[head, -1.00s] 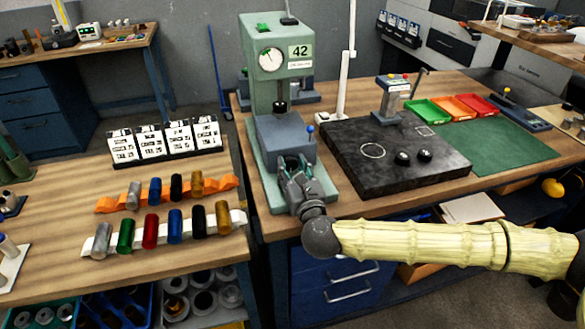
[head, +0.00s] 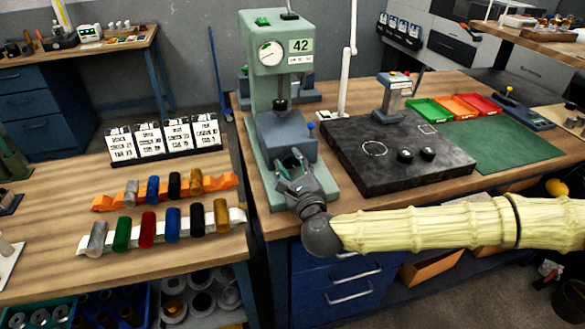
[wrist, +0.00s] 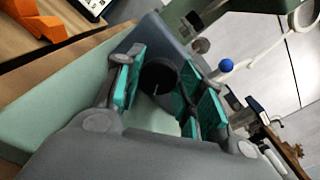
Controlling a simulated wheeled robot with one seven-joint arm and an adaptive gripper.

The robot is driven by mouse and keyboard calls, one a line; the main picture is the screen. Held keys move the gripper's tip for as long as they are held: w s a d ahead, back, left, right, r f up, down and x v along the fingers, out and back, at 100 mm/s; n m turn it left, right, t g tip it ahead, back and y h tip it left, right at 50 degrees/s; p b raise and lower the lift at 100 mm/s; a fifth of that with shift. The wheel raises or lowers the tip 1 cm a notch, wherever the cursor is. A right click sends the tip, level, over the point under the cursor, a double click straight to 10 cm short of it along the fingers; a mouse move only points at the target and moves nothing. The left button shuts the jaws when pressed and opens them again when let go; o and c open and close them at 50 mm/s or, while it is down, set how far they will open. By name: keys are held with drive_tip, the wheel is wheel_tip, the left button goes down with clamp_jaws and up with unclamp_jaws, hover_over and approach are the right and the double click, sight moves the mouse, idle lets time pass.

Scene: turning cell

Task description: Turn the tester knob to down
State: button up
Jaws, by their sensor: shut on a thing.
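The green tester (head: 268,110) stands on the bench, with a round dial and a "42" label on its head. A blue-grey block (head: 283,135) sits on its lower front. In the wrist view, the round black tester knob (wrist: 158,76) is on the block's face, with a short pale mark on it. My gripper (head: 291,168) is in front of the block; its teal finger pads (wrist: 160,85) are on either side of the knob, shut on it. In the head view, my gripper hides the knob.
A blue-tipped lever (head: 311,130) stands at the block's right side. A black slab (head: 400,165) with small knobs lies to the right. Several coloured cylinders rest on an orange rack (head: 108,203) and a white rack (head: 86,245) on the left bench.

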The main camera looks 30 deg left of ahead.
drive_tip(key=shift+n, duration=1.9)
drive_tip(key=o, duration=1)
drive_tip(key=shift+s+b, duration=0.1)
drive_tip(key=shift+b, duration=0.2)
